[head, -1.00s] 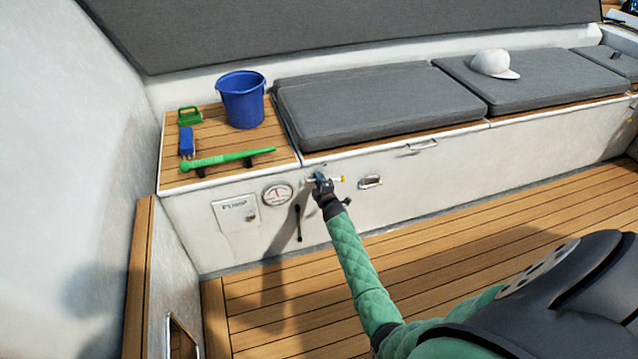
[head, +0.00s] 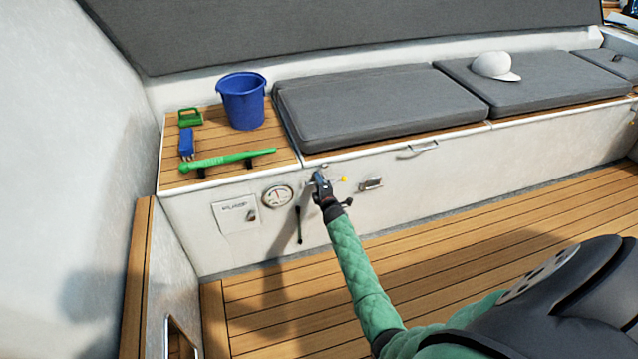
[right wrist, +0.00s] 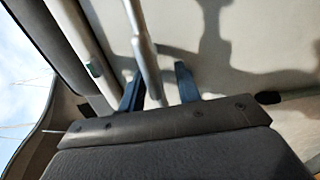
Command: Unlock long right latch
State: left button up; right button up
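The latch lever shows in the head view as a thin bar with a yellow end (head: 343,179), on the white locker front below the long grey cushion. My right gripper (head: 319,177) is at the lever's left part and hides some of it. In the right wrist view a metal rod (right wrist: 142,45), seemingly the lever, runs between the two blue fingers of my right gripper (right wrist: 159,88). The fingers are apart, with gaps beside the rod, so the gripper looks open around it. My left gripper is not in view.
A recessed metal catch (head: 370,183) is right of the lever, and a bar handle (head: 418,148) is higher up. A round gauge (head: 277,196) and a pump panel (head: 236,214) are to the left. A blue bucket (head: 242,101) and a green tool (head: 228,160) rest on the locker top.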

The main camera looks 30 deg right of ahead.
jog(key=shift+s, duration=0.5)
jog(key=v, duration=0.6)
jog(key=shift+s+a, duration=0.25)
jog(key=shift+s, duration=0.05)
